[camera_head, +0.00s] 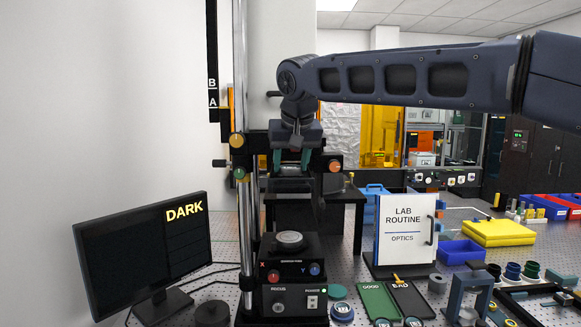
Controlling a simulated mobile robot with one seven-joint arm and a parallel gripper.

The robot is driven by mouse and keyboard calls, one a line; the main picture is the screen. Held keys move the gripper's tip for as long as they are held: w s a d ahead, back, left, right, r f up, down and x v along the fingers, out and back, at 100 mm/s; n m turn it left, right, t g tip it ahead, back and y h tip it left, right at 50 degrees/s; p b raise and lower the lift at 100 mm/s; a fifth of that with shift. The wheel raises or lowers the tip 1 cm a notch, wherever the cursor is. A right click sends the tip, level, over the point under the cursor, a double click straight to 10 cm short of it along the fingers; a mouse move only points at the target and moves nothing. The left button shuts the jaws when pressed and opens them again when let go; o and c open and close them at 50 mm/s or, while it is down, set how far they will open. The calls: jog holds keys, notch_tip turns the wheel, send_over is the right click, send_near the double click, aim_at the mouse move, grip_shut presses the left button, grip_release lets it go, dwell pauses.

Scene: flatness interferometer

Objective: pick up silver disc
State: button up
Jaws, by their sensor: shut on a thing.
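A round silver disc (289,238) lies flat on top of the black instrument stage (268,247), below my gripper. My gripper (291,169) points down from the arm, well above this disc and apart from it. A dark, glassy plate part of the instrument (290,186) shows just under the fingertips.
A monitor (145,255) reading DARK stands at left. A metal post (246,200) rises beside the stage. At right are a LAB ROUTINE binder (405,232), green GOOD (376,300) and black BAD (408,297) trays, small round pieces and a dark blue frame (468,283).

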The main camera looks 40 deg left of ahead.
jog(key=shift+r, duration=0.3)
jog(key=s+a, duration=0.3)
jog(key=s, duration=1.5)
notch_tip(320, 180, up, 7)
send_over(286, 168)
jog(key=w+d+r+m, duration=0.1)
jog(key=w+d, duration=0.2)
jog(key=w, duration=0.6)
jog(key=w+d+r, duration=0.2)
jog(key=w+d, duration=0.1)
jog(key=w, duration=0.6)
jog(key=w+a+f, duration=0.2)
jog(key=w+f, duration=1)
jog(key=f, duration=0.1)
jog(key=shift+n, duration=0.5)
jog(key=a+f, duration=0.2)
jog(key=f, duration=1.2)
jog(key=a+f, duration=0.2)
jog(key=f, duration=1.2)
jog(key=a+f, duration=0.3)
jog(key=f, duration=1.1)
jog(key=shift+s+f, duration=0.15)
jog(key=shift+s, duration=0.05)
jog(key=shift+f, duration=2.4)
